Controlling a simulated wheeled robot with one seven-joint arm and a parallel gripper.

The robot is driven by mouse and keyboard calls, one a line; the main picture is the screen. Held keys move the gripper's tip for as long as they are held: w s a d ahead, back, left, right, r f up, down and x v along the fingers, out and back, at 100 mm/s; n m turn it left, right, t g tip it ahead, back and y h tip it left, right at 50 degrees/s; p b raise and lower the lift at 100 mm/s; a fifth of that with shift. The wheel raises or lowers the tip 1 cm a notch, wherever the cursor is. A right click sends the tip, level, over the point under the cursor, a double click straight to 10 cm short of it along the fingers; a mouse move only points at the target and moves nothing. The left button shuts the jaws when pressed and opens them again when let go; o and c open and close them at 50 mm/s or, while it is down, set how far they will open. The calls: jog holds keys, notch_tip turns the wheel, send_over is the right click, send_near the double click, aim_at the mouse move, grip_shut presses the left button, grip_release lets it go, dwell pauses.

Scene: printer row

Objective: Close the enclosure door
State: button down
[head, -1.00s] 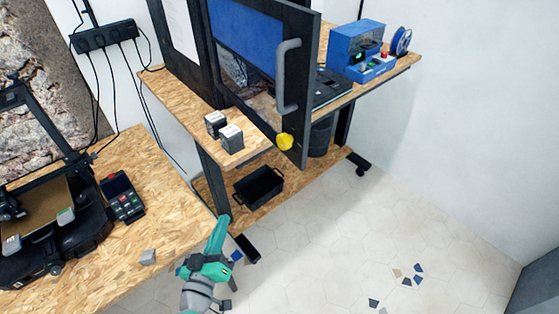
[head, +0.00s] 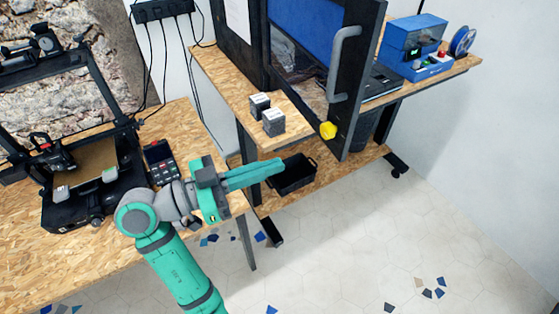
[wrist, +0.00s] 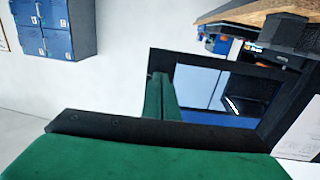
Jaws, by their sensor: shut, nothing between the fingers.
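The enclosure door (head: 363,85) is a dark framed panel with a window, and it stands swung open, out over the front of the wooden stand. A grey bar handle (head: 341,65) is on its face, and a yellow knob (head: 328,130) is near its lower edge. My gripper (head: 282,166) is shut and empty. In the head view it shows left of and below the door, apart from it, pointing right. In the wrist view my green fingers (wrist: 160,85) show in front of a dark frame with a pale pane (wrist: 200,57), which looks like the door.
A black bin (head: 292,175) is on the lower shelf. A 3D printer (head: 85,165) stands on the left table. A blue machine (head: 414,45) is behind the door. Floor at right is mostly clear.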

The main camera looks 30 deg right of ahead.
send_near(334, 146)
jog(key=d, duration=0.4)
jog(key=shift+s+d, duration=0.1)
jog(key=shift+d, duration=1.15)
